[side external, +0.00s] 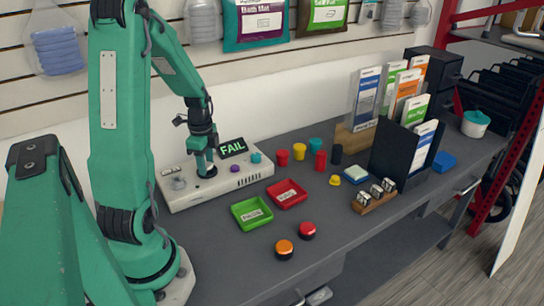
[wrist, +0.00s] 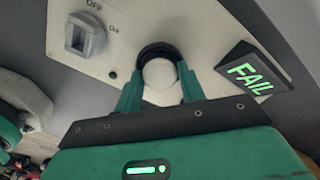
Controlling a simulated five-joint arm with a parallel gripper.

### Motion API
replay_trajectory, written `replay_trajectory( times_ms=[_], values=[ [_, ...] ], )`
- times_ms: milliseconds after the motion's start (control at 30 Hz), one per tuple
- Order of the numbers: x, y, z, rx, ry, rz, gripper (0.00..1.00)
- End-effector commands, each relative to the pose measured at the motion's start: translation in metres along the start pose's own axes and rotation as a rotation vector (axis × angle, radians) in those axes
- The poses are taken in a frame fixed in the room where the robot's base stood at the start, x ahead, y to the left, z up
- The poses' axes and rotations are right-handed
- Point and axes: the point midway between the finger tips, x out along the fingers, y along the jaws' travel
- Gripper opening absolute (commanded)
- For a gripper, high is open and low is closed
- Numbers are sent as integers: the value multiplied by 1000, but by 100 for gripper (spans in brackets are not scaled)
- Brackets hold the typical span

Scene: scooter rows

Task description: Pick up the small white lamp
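The small white lamp (wrist: 159,73) shows in the wrist view as a round white top inside a black ring on the white test box (wrist: 218,22). My gripper (wrist: 160,78) is directly over the ring, with one green finger on each side of the lamp. The fingers stand apart, but whether they touch the lamp cannot be told. In the side view my gripper (side external: 206,172) points down at the test box (side external: 245,179), and the fingers mostly hide the lamp.
A lit FAIL sign (side external: 232,148), a dial (side external: 179,183) and a teal knob (side external: 256,157) are on the box around my gripper. A green tray (side external: 252,213) and a red tray (side external: 287,194) lie in front. Several coloured caps stand to the right.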

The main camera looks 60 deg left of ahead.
Motion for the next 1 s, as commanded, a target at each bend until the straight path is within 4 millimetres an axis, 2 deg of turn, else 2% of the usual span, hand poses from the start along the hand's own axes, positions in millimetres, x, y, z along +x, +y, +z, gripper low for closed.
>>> replay_trajectory(
  times_ms=[33, 67, 167, 567, 867, 1000],
  values=[
    [0, 0, 0, 0, 0, 0, 24],
    [0, 0, 0, 0, 0, 0, 18],
    [0, 0, 0, 0, 0, 0, 13],
    [-8, -1, 0, 0, 0, -3, 12],
    [-42, -1, 0, 0, 0, -6, 12],
    [-54, 10, -20, 7, 0, -4, 12]
  ],
)
